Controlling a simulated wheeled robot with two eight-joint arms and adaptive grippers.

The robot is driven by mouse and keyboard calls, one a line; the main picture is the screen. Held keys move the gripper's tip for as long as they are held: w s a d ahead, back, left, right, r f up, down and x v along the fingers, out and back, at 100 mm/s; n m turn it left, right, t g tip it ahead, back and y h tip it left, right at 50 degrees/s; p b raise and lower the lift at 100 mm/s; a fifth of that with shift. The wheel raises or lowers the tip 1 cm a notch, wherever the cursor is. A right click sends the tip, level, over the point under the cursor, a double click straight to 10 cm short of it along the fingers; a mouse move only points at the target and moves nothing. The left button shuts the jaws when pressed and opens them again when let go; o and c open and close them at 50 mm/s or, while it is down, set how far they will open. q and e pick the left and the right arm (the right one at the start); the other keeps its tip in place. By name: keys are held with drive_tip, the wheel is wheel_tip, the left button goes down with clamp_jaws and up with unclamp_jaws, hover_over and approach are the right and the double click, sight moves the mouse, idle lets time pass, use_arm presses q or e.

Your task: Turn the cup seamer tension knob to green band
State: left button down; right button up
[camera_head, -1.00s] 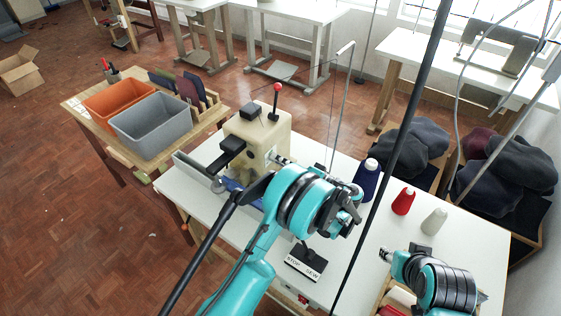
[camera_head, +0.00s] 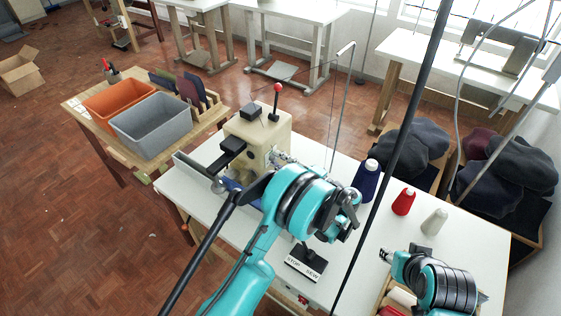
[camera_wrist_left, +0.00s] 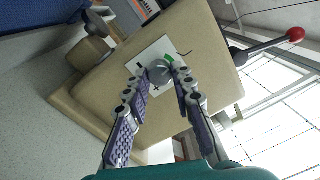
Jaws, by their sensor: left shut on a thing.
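The cup seamer is a beige machine (camera_head: 267,126) on the white table, and its beige side fills the middle of the left wrist view (camera_wrist_left: 190,45). The grey round tension knob (camera_wrist_left: 160,72) sits on a white plate (camera_wrist_left: 146,60) there. A green patch (camera_wrist_left: 170,58) shows at the knob's edge. My left gripper (camera_wrist_left: 162,78) is shut on the knob, one finger on each side. In the head view my left gripper (camera_head: 284,158) is at the machine's right side, and the arm hides the knob. My right gripper (camera_head: 387,255) is over the table's right part; its fingers are too small to judge.
A red-tipped lever (camera_head: 276,100) rises from the machine. A STOP/SEW pedestal (camera_head: 306,262) stands near the front. Orange (camera_head: 112,100) and grey (camera_head: 150,125) bins are at left.

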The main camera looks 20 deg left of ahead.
use_arm(q)
drive_tip(key=shift+m, duration=1.1)
drive_tip(key=c, duration=1.3)
unclamp_jaws()
drive_tip(key=shift+o, duration=0.2)
drive_tip(key=shift+d, duration=0.1)
drive_tip(key=v, duration=1.1)
drive_tip(key=shift+s+d, duration=0.25)
drive_tip(key=shift+d, duration=0.1)
drive_tip(key=shift+a, duration=0.1)
